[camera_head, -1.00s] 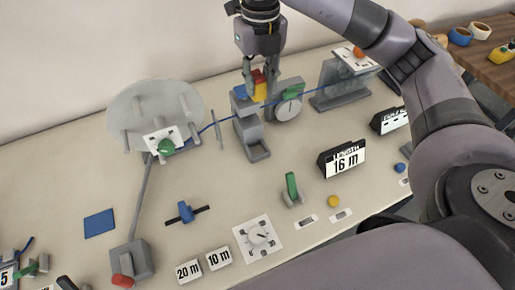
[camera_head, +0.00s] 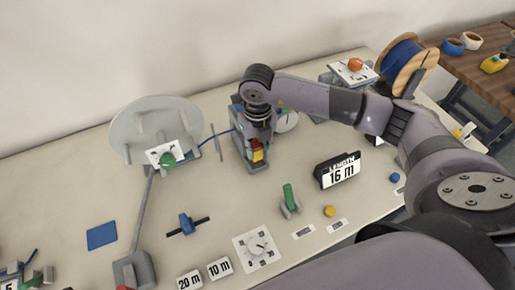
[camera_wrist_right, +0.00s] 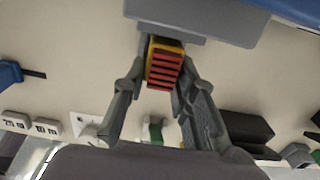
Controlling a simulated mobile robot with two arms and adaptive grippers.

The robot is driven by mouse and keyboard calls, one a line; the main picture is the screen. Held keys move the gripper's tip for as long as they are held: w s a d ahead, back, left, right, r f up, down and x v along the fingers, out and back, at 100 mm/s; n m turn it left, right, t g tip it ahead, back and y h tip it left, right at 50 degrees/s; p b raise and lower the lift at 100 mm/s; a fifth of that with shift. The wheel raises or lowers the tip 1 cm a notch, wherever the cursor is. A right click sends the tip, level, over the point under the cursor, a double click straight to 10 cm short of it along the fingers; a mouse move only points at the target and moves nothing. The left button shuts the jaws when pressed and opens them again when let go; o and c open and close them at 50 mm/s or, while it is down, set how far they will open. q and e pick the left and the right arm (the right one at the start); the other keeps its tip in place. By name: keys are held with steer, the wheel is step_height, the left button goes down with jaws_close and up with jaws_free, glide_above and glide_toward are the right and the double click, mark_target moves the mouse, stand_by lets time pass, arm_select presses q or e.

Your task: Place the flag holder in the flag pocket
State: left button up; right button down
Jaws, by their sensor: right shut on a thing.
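A small red-and-yellow block (camera_head: 257,153), which looks like the flag holder, is in front of the grey stand (camera_head: 238,110) in the head view. My right gripper (camera_head: 257,138) reaches down over it. In the right wrist view, the ribbed block (camera_wrist_right: 163,66) sits between the two fingers of my right gripper (camera_wrist_right: 165,60), which are shut on it. A grey body (camera_wrist_right: 190,15) is close beyond the block. I cannot make out the flag pocket, or whether the block touches the stand. My left gripper is not in view.
A grey disc reel (camera_head: 140,118) with pegs stands left of the stand, with a blue strand (camera_head: 212,138) running from it. The table's left middle is mostly clear.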

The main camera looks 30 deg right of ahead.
steer(key=shift+f, duration=0.75)
steer(key=shift+f+b, duration=0.65)
steer(key=c, duration=1.3)
jaws_free()
steer(key=shift+r, duration=0.1)
